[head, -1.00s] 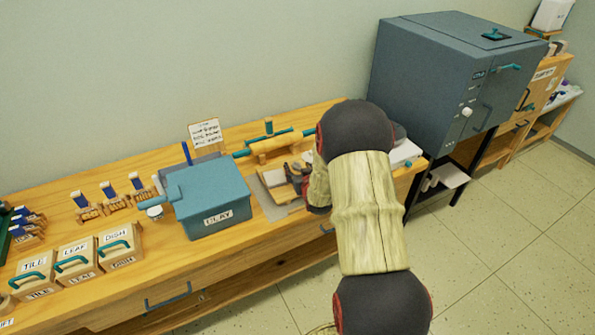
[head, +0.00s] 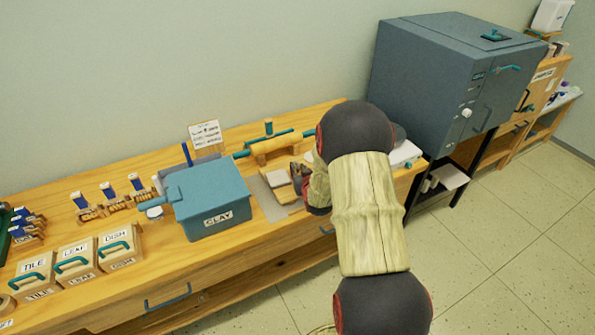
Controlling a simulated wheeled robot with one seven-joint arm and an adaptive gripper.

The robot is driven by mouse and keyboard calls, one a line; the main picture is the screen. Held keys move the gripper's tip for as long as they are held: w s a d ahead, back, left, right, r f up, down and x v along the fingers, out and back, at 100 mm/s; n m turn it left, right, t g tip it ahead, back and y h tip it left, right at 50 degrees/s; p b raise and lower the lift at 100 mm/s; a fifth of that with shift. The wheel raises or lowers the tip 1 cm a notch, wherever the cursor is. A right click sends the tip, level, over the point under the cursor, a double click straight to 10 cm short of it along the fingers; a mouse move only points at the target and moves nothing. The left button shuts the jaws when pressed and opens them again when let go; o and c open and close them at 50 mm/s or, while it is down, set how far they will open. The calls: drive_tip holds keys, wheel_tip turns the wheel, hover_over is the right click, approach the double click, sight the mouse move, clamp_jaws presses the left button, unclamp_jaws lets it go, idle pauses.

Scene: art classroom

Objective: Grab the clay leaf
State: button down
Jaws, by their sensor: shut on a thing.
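The leaf's outline cannot be made out.
A blue-grey CLAY bin (head: 213,205) stands left of the board. A rolling pin (head: 275,145) with teal handles lies behind it. The large kiln (head: 430,85) stands at right. TILE, LEAF and DISH boxes (head: 75,262) and stamps line the left counter (head: 150,245).

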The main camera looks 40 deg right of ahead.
drive_tip(key=shift+s+a+f, duration=0.1)
drive_tip(key=shift+s+f, duration=0.15)
drive_tip(key=shift+f, duration=0.2)
drive_tip(key=shift+s+a+f, duration=0.1)
drive_tip(key=shift+s+f, duration=0.1)
drive_tip(key=shift+f, duration=0.25)
drive_tip(key=shift+w+r+p, duration=0.1)
drive_tip(key=shift+r+p, duration=0.3)
drive_tip(key=shift+r, duration=0.1)
wheel_tip(320, 180, up, 3)
drive_tip(key=shift+w+d+f+p, duration=0.1)
drive_tip(key=shift+d+p, duration=0.05)
drive_tip(key=shift+p, duration=0.6)
drive_tip(key=s+a+r+p, duration=0.4)
drive_tip(key=s+a+r, duration=0.5)
drive_tip(key=s+r, duration=0.1)
drive_tip(key=shift+p, duration=0.3)
drive_tip(key=c, duration=2.6)
unclamp_jaws()
drive_tip(key=shift+a, duration=0.1)
drive_tip(key=o, duration=2.1)
drive_tip(key=shift+r, duration=0.1)
